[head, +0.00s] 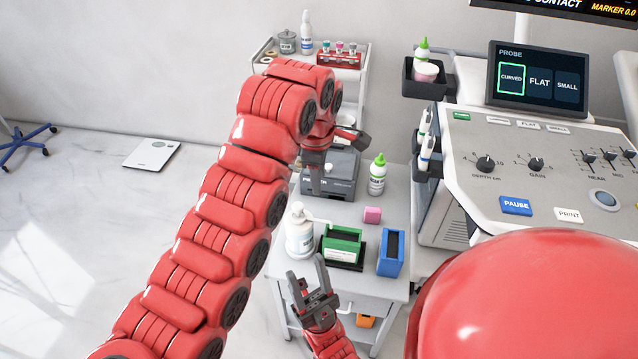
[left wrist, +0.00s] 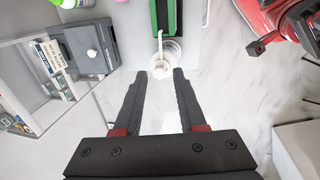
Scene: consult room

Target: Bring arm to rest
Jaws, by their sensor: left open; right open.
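My left arm (head: 235,215) rises from the lower left and bends over at the top. My left gripper (head: 342,158) is partly hidden by its own arm links, in front of the printer (head: 330,180). In the left wrist view its fingers (left wrist: 160,95) are open and spread, with nothing between them. They point towards the white pump bottle (left wrist: 163,62). My right gripper (head: 312,285) is low, open and empty, in front of the small table, with its fingers pointing up; its arm (head: 335,345) comes from the bottom edge.
The small table holds the pump bottle (head: 298,235), a green holder (head: 343,243), a blue holder (head: 391,252), a pink block (head: 372,215) and a green-capped bottle (head: 377,175). An ultrasound console (head: 540,190) stands at right. Floor at left is clear around a white scale (head: 152,155).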

